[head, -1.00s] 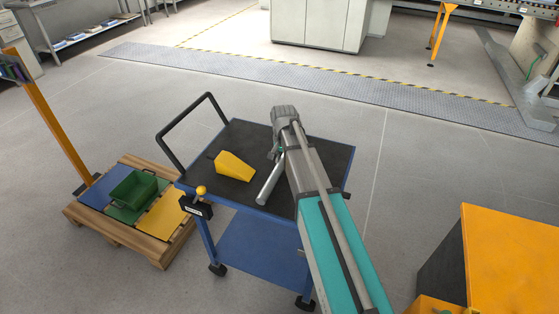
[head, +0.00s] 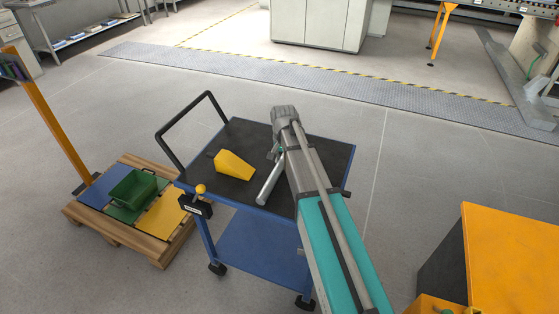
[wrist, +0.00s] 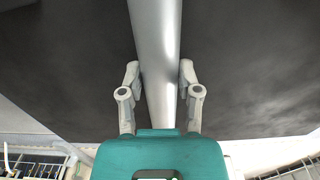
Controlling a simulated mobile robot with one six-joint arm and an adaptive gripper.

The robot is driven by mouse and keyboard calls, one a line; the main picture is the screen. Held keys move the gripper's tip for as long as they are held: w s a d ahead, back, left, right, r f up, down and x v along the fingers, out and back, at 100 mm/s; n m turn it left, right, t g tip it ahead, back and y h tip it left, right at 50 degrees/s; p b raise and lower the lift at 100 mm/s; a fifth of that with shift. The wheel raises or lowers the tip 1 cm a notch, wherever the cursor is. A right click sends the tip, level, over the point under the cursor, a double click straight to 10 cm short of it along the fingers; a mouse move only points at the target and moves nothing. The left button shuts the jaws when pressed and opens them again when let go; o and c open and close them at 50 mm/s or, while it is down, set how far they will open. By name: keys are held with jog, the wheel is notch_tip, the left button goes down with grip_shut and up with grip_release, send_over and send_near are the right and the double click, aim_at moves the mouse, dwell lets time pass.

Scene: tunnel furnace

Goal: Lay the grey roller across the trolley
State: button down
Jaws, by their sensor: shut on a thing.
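The grey roller (head: 271,182) is a smooth metal cylinder at the blue trolley's black top (head: 236,139). In the head view it slants beside my arm, its near end close to the trolley's front edge. In the wrist view the roller (wrist: 155,45) runs lengthwise between the two fingers of my gripper (wrist: 159,80), with the dark top behind it. The fingers are shut on the roller. In the head view my arm hides the far part of the roller and most of the gripper (head: 277,153). I cannot tell whether the roller touches the top.
A yellow wedge (head: 234,166) lies on the trolley top left of the roller. A black handle (head: 184,138) rises at the trolley's left. A pallet (head: 113,230) with a green bin (head: 134,188) stands left, and an orange box (head: 510,255) at the right.

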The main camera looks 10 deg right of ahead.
jog(key=shift+c, duration=1)
grip_release()
jog(key=shift+r, duration=0.1)
